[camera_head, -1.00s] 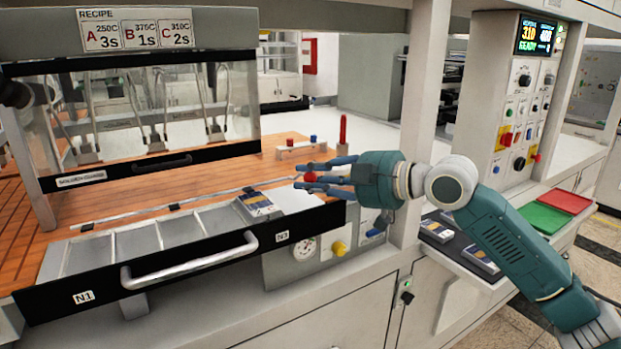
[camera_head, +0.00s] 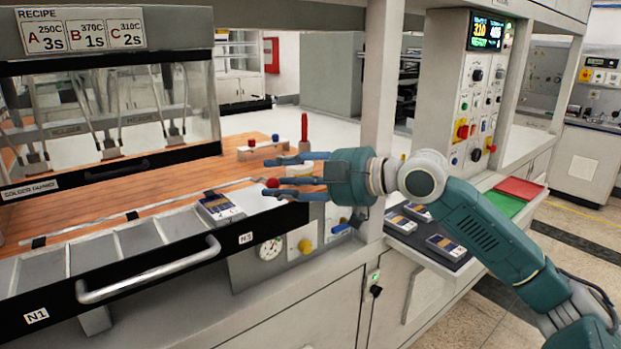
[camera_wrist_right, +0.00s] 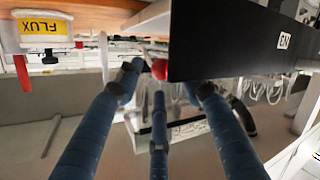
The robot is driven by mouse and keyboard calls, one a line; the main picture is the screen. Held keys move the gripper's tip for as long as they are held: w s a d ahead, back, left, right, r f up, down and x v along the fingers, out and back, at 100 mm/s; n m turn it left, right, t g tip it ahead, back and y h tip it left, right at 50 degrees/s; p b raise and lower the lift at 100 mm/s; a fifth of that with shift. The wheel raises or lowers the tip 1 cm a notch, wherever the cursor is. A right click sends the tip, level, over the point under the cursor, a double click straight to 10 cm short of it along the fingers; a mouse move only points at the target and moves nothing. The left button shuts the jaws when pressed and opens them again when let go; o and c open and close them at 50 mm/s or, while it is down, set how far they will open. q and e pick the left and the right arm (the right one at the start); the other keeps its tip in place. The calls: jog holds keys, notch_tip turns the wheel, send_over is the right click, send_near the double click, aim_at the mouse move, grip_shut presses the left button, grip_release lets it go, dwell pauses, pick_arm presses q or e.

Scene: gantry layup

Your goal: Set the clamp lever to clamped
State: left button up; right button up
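A red ball knob (camera_head: 272,183), which looks like the end of the clamp lever, sits just above the back corner of the tray front marked N3. Its shaft is hidden. My right gripper (camera_head: 268,177) is open, its fingers spread and pointing left, with the knob near the fingertips. In the right wrist view the knob (camera_wrist_right: 158,72) shows between the two upper fingers, beside the dark tray front (camera_wrist_right: 235,45). I see no grip on it; whether a finger touches it I cannot tell. My left gripper is not in view.
The segmented tray (camera_head: 135,238) with a long handle (camera_head: 150,272) lies left of my gripper. A white post (camera_head: 378,85) stands close behind my right wrist. A red upright handle (camera_head: 304,127) stands behind the fingers. A panel with a gauge (camera_head: 270,251) is below.

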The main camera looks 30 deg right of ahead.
jog(key=v, duration=1)
jog(key=shift+f, duration=0.1)
dwell(0.4)
